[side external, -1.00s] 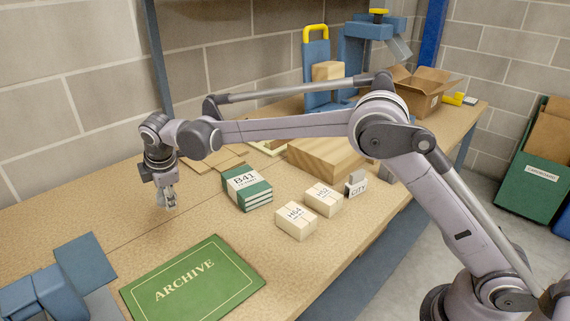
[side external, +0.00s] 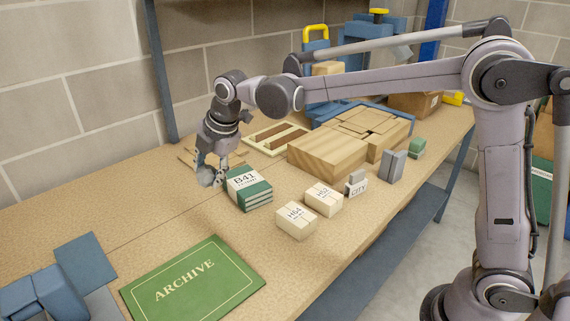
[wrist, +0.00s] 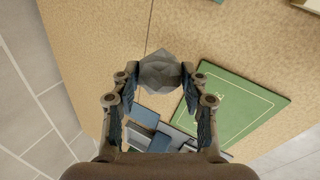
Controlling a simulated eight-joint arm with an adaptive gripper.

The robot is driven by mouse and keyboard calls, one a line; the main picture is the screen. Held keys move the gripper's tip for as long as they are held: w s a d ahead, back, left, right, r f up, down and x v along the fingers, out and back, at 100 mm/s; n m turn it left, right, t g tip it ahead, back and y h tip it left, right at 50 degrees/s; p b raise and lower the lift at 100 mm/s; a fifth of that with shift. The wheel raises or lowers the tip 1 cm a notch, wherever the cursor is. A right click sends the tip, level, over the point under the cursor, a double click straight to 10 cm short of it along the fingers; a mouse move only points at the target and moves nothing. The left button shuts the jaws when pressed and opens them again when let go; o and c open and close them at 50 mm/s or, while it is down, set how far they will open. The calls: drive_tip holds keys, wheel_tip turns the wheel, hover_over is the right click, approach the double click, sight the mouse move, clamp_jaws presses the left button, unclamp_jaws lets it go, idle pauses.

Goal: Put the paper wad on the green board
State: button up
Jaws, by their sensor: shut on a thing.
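The paper wad is a grey, crumpled, faceted lump (wrist: 160,71) between my fingertips in the wrist view. My gripper (side external: 211,177) is shut on it and holds it beside the B41 book stack in the side external view, where the wad (side external: 207,179) shows partly behind the fingers. The gripper also shows in the wrist view (wrist: 160,75). The green board, marked ARCHIVE, lies flat on the table at the front (side external: 193,281); it also shows in the wrist view (wrist: 232,108), to the right of the wad. The wad is apart from the board.
The green-and-white B41 stack (side external: 249,188) stands close right of my gripper. Cream boxes H54 (side external: 296,221) and H52 (side external: 323,199) and a CITY stamp (side external: 356,184) stand further right. A blue tool (side external: 40,295) lies left of the board. The table between gripper and board looks clear.

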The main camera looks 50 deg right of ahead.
drive_tip(key=s+a+n+g+y, duration=0.1)
drive_tip(key=s+a+n+y, duration=0.15)
drive_tip(key=s+n, duration=0.65)
drive_tip(key=m, duration=0.2)
approach(186, 285)
drive_tip(key=shift+w+a+f, duration=0.15)
drive_tip(key=shift+w+a, duration=0.6)
drive_tip(key=shift+f, duration=2.05)
drive_tip(key=shift+f, duration=0.15)
drive_tip(key=o, duration=0.8)
